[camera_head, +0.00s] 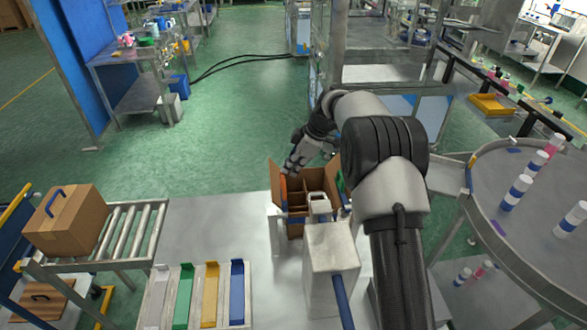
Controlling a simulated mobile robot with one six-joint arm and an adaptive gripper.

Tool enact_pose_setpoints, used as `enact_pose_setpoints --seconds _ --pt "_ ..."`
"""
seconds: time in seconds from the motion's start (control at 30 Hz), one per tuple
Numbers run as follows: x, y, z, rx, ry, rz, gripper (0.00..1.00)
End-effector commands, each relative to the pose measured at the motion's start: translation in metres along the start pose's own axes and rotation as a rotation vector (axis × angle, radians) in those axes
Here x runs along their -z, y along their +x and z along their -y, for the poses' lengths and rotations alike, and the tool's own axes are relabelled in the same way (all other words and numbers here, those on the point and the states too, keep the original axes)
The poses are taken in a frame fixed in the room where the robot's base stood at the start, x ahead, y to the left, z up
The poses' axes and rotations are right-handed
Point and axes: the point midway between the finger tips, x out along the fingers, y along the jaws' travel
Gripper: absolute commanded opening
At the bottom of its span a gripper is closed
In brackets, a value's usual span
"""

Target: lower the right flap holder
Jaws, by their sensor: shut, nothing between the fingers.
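An open cardboard carton (296,229) with brown dividers stands in the middle of the view, its left flap (276,179) spread outward. An orange-red piece shows at its left edge. A narrow green piece (340,182) shows at its right edge, partly hidden by my arm; it may be the right flap holder, but I cannot tell whether it is raised or lowered. My gripper (287,172) is above the carton's far left part, pointing down and left. It is shut and empty. I cannot tell whether it touches the carton.
A grey metal post (331,250) stands in front of the carton, with a blue bar at its base. Coloured trays (210,290) lie on the bench at front left. A roller conveyor (128,230) holds a closed box (65,221). A round table (530,240) with bottles stands at right.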

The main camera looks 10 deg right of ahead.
Motion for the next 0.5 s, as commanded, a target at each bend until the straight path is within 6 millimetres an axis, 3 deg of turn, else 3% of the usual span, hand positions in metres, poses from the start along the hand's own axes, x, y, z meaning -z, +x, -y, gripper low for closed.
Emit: enact_pose_setpoints --seconds 0.2,0.5 --pt "-0.002 0.019 -0.026 0.000 -0.001 0.001 0.00" --pt "-0.007 0.043 -0.048 0.000 -0.001 0.000 0.00"
